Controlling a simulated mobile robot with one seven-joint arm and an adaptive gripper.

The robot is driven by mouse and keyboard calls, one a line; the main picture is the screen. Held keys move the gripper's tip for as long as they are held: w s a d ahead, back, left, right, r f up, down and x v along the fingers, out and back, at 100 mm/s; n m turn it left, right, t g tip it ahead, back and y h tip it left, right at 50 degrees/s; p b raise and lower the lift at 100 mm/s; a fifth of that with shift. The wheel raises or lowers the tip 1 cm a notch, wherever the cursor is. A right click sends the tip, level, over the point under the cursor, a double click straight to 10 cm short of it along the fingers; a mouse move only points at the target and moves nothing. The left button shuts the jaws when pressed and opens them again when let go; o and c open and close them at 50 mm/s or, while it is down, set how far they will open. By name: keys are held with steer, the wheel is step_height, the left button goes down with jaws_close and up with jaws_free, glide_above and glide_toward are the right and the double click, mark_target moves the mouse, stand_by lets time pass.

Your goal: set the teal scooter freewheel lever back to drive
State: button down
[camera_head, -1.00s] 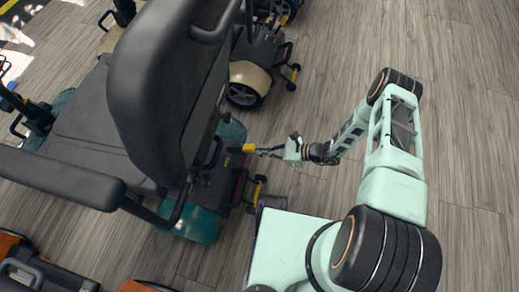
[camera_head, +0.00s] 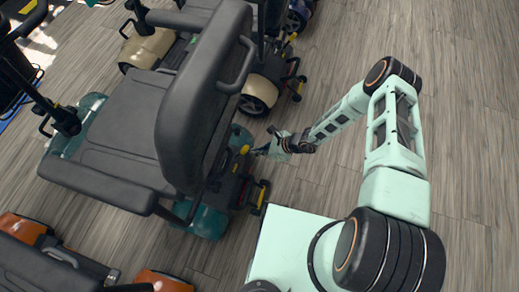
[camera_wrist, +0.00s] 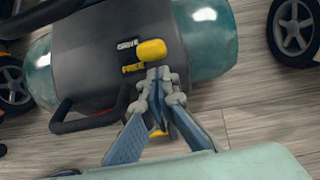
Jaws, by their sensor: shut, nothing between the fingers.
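The teal scooter (camera_head: 207,222) stands with its rear toward me; its teal rear cover (camera_wrist: 208,40) also shows in the wrist view. Its freewheel lever has a yellow knob (camera_wrist: 151,51), which also shows small in the head view (camera_head: 245,149). The labels DRIVE (camera_wrist: 127,44) and FREE (camera_wrist: 132,68) sit left of the knob, whose height in the picture is between them. My gripper (camera_wrist: 158,72) is shut and empty, with its tips just below the knob. I cannot tell if they touch it. In the head view my gripper (camera_head: 262,151) is right of the knob.
The teal scooter's black seat (camera_head: 205,105) rises left of my gripper. A cream scooter (camera_head: 262,92) stands behind and an orange one (camera_head: 163,281) at lower left. A black handle loop (camera_wrist: 80,120) juts out left of my gripper. Floor on the right is clear.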

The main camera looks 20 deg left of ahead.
steer(key=shift+a+r+p, duration=0.5)
steer(key=shift+a+p, duration=0.1)
steer(key=shift+a+r, duration=0.1)
steer(key=shift+a, duration=0.15)
steer(key=d+f+b, duration=0.3)
steer(key=d, duration=0.1)
steer(key=p+v, duration=0.3)
steer(key=v, duration=0.8)
steer(key=shift+a+r, duration=0.3)
steer(key=shift+a, duration=0.05)
